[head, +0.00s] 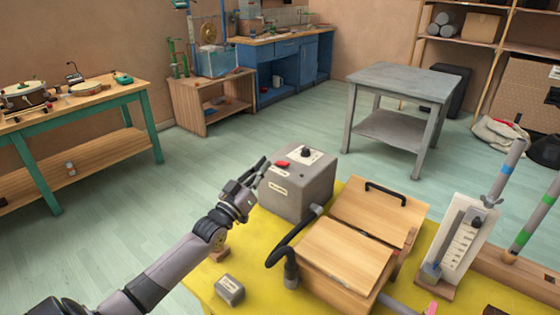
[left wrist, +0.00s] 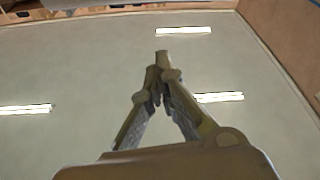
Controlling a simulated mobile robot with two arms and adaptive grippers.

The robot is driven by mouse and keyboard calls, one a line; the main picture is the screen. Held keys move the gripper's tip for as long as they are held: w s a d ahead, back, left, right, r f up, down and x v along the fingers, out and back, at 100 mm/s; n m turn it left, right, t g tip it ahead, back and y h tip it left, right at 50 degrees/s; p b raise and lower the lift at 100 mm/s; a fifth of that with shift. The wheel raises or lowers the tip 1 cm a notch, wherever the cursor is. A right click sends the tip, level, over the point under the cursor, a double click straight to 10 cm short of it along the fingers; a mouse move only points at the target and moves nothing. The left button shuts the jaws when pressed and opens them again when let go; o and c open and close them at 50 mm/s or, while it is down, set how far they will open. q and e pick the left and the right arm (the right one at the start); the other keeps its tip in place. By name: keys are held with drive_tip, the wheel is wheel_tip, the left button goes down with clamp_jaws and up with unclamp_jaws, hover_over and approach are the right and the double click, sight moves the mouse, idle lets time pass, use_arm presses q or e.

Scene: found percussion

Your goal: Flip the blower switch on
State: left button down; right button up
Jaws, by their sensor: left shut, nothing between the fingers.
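A grey blower box (head: 298,185) stands on the yellow table. Its top carries a black knob (head: 306,151) on a white plate and a red switch (head: 282,164) near the left edge. Whether the switch is on or off is too small to tell. My left gripper (head: 264,164) is shut and empty, with its tips just left of the red switch; I cannot tell whether they touch it. In the left wrist view the closed fingers (left wrist: 162,58) point up at the ceiling. My right gripper is not in view.
A black hose (head: 285,245) runs from the blower box to a wooden box (head: 345,255) on the yellow table (head: 262,232). A small grey block (head: 229,290) lies at the front. A white gauge panel (head: 462,240) stands to the right. A grey table (head: 400,75) stands behind.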

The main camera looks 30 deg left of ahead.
sight(280, 171)
use_arm(q)
drive_tip(key=x, duration=0.7)
drive_tip(key=shift+w+r+p, duration=0.15)
drive_tip(key=shift+w+p, duration=0.15)
drive_tip(key=f, duration=0.2)
drive_tip(key=shift+d+f, duration=0.25)
drive_tip(key=shift+f, duration=0.15)
drive_tip(key=shift+s+d+f, duration=0.1)
drive_tip(key=shift+f, duration=0.6)
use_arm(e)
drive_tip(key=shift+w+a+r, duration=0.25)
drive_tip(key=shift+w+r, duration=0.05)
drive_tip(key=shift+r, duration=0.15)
